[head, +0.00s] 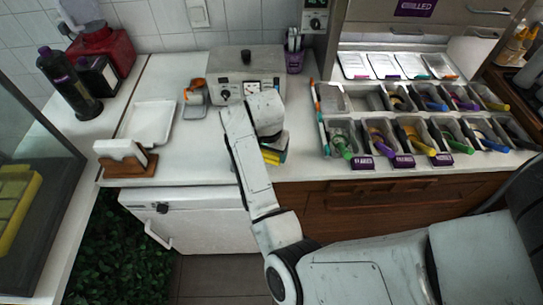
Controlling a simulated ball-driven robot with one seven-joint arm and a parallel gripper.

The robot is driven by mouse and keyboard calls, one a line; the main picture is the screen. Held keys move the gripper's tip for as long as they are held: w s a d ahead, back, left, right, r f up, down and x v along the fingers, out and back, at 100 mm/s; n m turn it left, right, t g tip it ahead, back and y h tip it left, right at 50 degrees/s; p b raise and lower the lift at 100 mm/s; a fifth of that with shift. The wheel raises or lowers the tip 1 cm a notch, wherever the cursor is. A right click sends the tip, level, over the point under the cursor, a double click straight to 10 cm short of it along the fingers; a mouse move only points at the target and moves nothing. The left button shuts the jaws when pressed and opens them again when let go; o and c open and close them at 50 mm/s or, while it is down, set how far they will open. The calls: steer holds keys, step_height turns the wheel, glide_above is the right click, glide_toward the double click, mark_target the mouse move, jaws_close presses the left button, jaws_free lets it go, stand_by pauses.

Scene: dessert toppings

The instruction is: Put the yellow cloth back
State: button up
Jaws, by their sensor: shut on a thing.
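My arm reaches over the white counter (205,160), and my gripper (271,146) is low at its front edge, left of the topping bins. My gripper is shut on a small yellow cloth (274,156), which shows just below it. The arm hides part of the cloth, and I cannot tell whether it touches the counter. A dark or bluish bit shows beside the yellow.
A white tray (153,124) and a wooden napkin holder (124,160) are on the left. A metal appliance (228,75) stands behind the arm. Topping bins with coloured handles (400,133) fill the right. Bare counter lies left of my arm.

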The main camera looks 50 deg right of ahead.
steer(key=shift+f+p, duration=0.3)
steer(key=shift+f, duration=1.1)
steer(key=shift+f, duration=0.15)
steer(key=o, duration=0.9)
steer(key=r, duration=0.4)
steer(key=a+r+b, duration=0.1)
steer(key=r, duration=0.3)
steer(key=r+b, duration=0.1)
steer(key=r, duration=0.3)
steer(key=shift+s+a+r, duration=0.1)
steer(key=shift+s+a, duration=0.2)
steer(key=shift+a, duration=0.05)
steer(key=s+d+f+n+h, duration=0.1)
steer(key=s+d+n+h, duration=0.1)
steer(key=s+d+n, duration=0.15)
steer(key=s+a+f+n+y, duration=0.1)
steer(key=s+a+f+n, duration=0.2)
steer(key=s+a, duration=0.2)
steer(key=s+a+f+n+y, duration=0.1)
steer(key=s+a+f+n, duration=0.2)
steer(key=s+a+n, duration=0.1)
steer(key=s+a+f+n+y, duration=0.1)
steer(key=s+a+f+n, duration=0.2)
steer(key=s, duration=0.4)
steer(key=shift+a+f+n+t+y, duration=0.15)
steer(key=shift+a+f+n, duration=0.1)
steer(key=shift+a, duration=0.45)
steer(key=shift+a+f+n+t+y, duration=0.15)
steer(key=shift+a+f, duration=0.1)
steer(key=shift+a, duration=0.45)
